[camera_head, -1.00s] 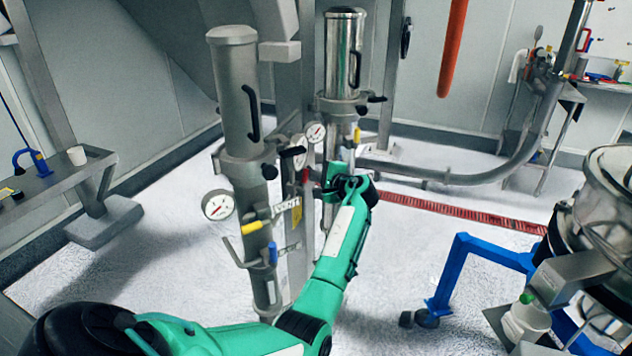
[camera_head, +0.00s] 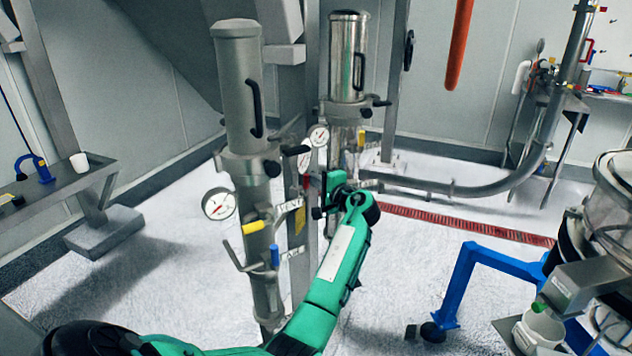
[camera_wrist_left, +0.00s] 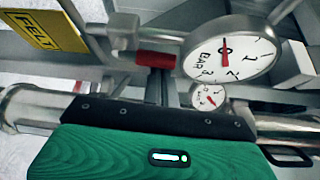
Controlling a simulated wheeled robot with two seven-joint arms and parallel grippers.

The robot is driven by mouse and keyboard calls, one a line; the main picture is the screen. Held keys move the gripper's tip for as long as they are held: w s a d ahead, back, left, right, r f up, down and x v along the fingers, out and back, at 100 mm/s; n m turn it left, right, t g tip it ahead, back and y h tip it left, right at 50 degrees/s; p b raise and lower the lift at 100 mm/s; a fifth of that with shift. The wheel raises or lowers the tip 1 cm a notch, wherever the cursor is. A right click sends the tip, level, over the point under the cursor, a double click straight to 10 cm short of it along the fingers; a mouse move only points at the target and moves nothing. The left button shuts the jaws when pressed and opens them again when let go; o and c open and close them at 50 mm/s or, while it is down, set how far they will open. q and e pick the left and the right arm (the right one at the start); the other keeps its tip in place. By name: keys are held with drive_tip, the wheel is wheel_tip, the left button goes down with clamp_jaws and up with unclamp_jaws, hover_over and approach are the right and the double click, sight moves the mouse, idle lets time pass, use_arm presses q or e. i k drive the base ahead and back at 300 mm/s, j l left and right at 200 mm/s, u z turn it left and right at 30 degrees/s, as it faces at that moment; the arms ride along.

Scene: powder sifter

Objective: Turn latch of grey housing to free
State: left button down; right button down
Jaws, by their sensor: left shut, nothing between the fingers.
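The grey housing (camera_head: 240,90) is a matte upright cylinder with a black side handle, left of centre in the head view. Black-knobbed levers stick out at its collar, one of them (camera_head: 294,150) towards the right; I cannot tell which is the latch. My left gripper (camera_head: 313,196) is shut and empty, to the right of the housing's lower column and below the collar, apart from the knobs. Its fingertips are small and partly hidden. In the left wrist view, a pressure gauge (camera_wrist_left: 228,55), a red grip (camera_wrist_left: 158,61) and a yellow FELT tag (camera_wrist_left: 42,30) lie beyond the green gripper body. My right gripper is out of view.
A shiny housing (camera_head: 347,60) stands just behind and right. A gauge (camera_head: 219,204), a yellow handle (camera_head: 254,227) and a blue handle (camera_head: 274,255) project from the front column. A blue stand (camera_head: 465,270) is at the right.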

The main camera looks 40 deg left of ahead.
sight(294, 150)
drive_tip(key=l, duration=0.3)
drive_tip(key=k+l, duration=0.15)
drive_tip(key=l, duration=0.15)
drive_tip(key=k+l, duration=0.2)
drive_tip(key=k, duration=0.25)
drive_tip(key=k+l, duration=0.2)
drive_tip(key=k, duration=0.2)
